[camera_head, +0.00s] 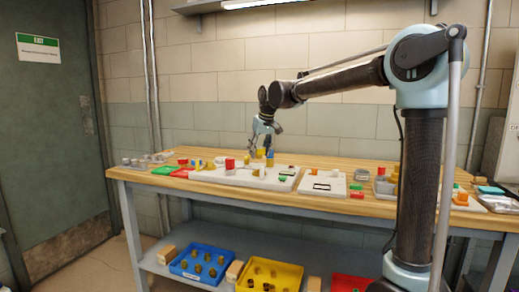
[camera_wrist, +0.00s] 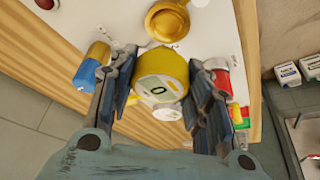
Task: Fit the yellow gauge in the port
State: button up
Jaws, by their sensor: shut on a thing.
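The yellow gauge (camera_wrist: 160,72) sits between my gripper's fingers (camera_wrist: 163,92) in the wrist view, with its white dial reading 0 facing the camera. My gripper is shut on it. In the head view my gripper (camera_head: 263,143) points down over the white board, and the gauge (camera_head: 260,153) shows small beneath it. A round brass fitting (camera_wrist: 167,20), which looks like the port, stands on the white board (camera_wrist: 215,32) just beyond the gauge in the wrist view. I cannot tell whether gauge and fitting touch.
A blue cylinder (camera_wrist: 92,65) is close to the left finger, and a red cylinder (camera_wrist: 218,76) is close to the right one. Another white board (camera_head: 322,187) lies to the right on the wooden bench (camera_head: 135,172). Blue (camera_head: 199,275) and yellow trays (camera_head: 270,287) stand on the shelf below.

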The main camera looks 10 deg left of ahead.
aim_at(259, 158)
jog(key=shift+f, duration=2.25)
jog(key=shift+s, duration=0.15)
jog(key=shift+f, duration=1.05)
dwell(1.7)
jog(key=o, duration=1.3)
jog(key=shift+r, duration=0.1)
jog(key=shift+r, duration=3.9)
